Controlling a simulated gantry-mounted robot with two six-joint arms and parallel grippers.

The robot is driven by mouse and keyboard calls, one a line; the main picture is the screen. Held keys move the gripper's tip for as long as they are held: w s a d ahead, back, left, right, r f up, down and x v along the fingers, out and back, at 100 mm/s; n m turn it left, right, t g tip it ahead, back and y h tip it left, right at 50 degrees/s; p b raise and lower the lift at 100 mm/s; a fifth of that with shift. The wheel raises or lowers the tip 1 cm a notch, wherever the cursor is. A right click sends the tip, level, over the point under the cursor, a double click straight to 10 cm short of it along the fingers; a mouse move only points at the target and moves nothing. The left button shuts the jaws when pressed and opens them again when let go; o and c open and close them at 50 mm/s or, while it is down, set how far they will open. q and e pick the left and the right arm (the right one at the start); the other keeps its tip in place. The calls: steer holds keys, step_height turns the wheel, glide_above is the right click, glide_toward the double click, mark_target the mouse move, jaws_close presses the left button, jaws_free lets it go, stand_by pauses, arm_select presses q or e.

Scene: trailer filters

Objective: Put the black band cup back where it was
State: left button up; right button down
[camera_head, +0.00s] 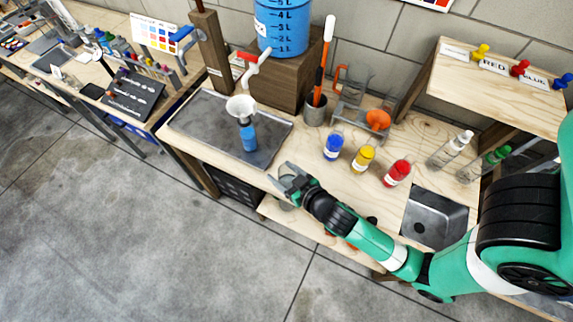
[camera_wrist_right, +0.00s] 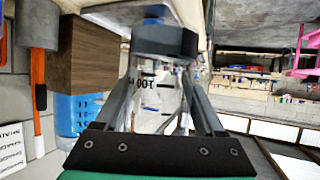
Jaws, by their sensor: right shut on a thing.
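My right gripper (camera_head: 290,182) is over the front edge of the workbench, right of the grey metal tray. In the right wrist view its fingers (camera_wrist_right: 165,42) are shut on a clear cup (camera_wrist_right: 150,100) with black graduation marks, "100" among them. In the head view the gripper hides most of the cup. My left gripper is not in view.
A blue bottle (camera_head: 249,139) under a white funnel (camera_head: 240,108) stands on the grey tray (camera_head: 200,112). Blue (camera_head: 333,147), yellow (camera_head: 363,158) and red (camera_head: 397,173) bottles stand right of the gripper.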

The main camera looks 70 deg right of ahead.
steer(key=d+f, duration=0.2)
steer(key=w+d+f+b, duration=0.1)
steer(key=d+f, duration=0.1)
steer(key=d, duration=0.1)
steer(key=w+d+f+b, duration=0.1)
steer(key=d+f, duration=0.1)
steer(key=shift+w+d+f, duration=0.2)
steer(key=shift+d+f, duration=0.05)
steer(key=shift+w+d+f+b, duration=0.2)
steer(key=shift+d+f+b, duration=0.05)
steer(key=shift+d+b, duration=0.05)
steer(key=shift+d+f+b, duration=0.2)
steer(key=shift+f+b, duration=0.25)
steer(key=shift+f, duration=0.55)
steer(key=shift+d+f+b, duration=0.15)
steer(key=shift+f+b, duration=0.3)
steer(key=shift+f, duration=0.5)
steer(key=shift+w+f, duration=0.1)
